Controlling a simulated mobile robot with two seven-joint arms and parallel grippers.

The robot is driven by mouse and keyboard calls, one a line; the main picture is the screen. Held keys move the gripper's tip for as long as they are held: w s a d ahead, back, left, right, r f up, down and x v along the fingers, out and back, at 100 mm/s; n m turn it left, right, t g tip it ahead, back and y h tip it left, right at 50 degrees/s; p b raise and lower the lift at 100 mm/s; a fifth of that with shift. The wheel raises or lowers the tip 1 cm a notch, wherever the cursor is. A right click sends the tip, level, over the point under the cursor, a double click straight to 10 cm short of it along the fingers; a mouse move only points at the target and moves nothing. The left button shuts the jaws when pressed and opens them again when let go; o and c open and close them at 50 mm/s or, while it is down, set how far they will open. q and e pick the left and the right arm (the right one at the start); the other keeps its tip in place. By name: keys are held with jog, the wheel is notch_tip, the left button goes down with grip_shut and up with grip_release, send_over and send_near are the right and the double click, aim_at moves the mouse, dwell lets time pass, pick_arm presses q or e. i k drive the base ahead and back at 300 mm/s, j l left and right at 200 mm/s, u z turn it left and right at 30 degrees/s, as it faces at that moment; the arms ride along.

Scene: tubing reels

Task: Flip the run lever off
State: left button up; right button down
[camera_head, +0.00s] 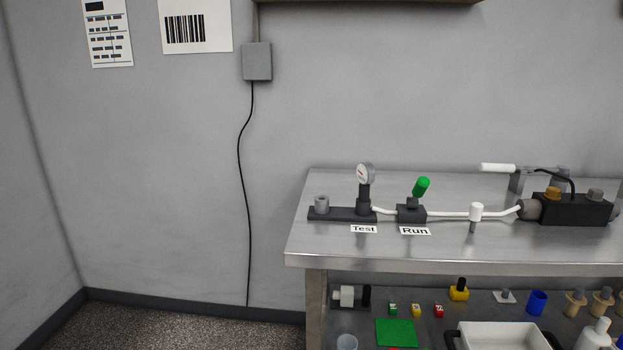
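The run lever (421,187) has a green grip and stands on a small dark block, tilted up and to the right. The block sits on the steel bench behind a white label reading "Run" (415,231). White tubing (450,214) leaves the block on the right and joins it on the left to a dark test fixture (343,214) with a round gauge (366,174). The fixture has a label reading "Test" (364,229). Neither of my grippers shows in the head view.
The steel bench (340,249) stands against the wall at the right. A dark machine (575,209) sits at its right end. The lower shelf holds a white tray (459,341), a green mat (397,333) and several small parts. The floor at the left is clear.

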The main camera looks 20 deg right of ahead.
aim_at(422, 184)
jog(key=z, duration=1.35)
